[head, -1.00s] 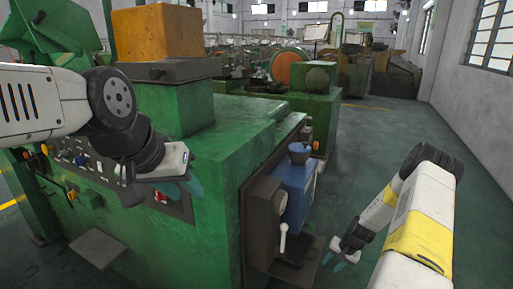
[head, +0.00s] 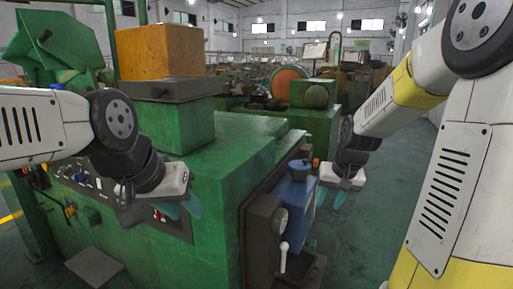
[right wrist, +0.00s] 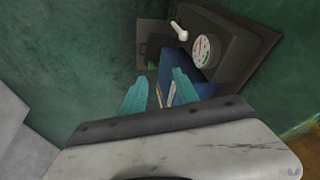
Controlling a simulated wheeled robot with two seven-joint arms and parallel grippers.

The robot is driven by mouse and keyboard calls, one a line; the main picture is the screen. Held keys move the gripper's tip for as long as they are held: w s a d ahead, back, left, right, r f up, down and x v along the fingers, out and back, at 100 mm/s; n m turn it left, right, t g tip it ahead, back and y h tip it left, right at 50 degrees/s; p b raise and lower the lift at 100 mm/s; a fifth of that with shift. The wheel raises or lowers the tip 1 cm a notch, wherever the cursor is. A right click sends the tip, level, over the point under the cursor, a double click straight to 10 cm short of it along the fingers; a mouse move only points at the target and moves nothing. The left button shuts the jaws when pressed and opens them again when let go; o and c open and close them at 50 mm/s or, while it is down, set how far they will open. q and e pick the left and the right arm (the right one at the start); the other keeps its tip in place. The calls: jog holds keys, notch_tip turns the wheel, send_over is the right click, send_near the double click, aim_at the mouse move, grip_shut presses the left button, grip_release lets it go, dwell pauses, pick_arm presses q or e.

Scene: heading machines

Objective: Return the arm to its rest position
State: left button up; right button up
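My left gripper (head: 180,207) is in front of the green machine's control panel in the head view, its teal fingers pointing down and slightly apart, with nothing between them. My right gripper (head: 330,198) is raised beside the blue unit on the machine's right side, fingers pointing down. In the right wrist view my right gripper (right wrist: 158,92) shows two teal fingers apart with nothing held. The blue unit (right wrist: 193,88) lies beyond the fingers there. My right arm fills the right side of the head view.
The green machine (head: 225,175) fills the middle, with an orange block (head: 158,52) on top. The blue unit (head: 293,194) sticks out from its side, with a white-knobbed lever (head: 284,247) below. Open floor (head: 375,215) lies to the right. A round gauge (right wrist: 206,50) shows near my right fingers.

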jog(key=s+a+r, duration=0.2)
jog(key=s+r, duration=0.1)
jog(key=s, duration=0.3)
jog(key=s+a+r+n+t, duration=0.1)
jog(key=s+a+r, duration=0.1)
jog(key=s+r, duration=0.2)
jog(key=s+a+r+n+t+y, duration=0.1)
jog(key=s+a+r, duration=0.1)
jog(key=s, duration=0.7)
jog(key=shift+s+a+r, duration=0.2)
jog(key=shift+a+r, duration=0.15)
jog(key=shift+r, duration=0.5)
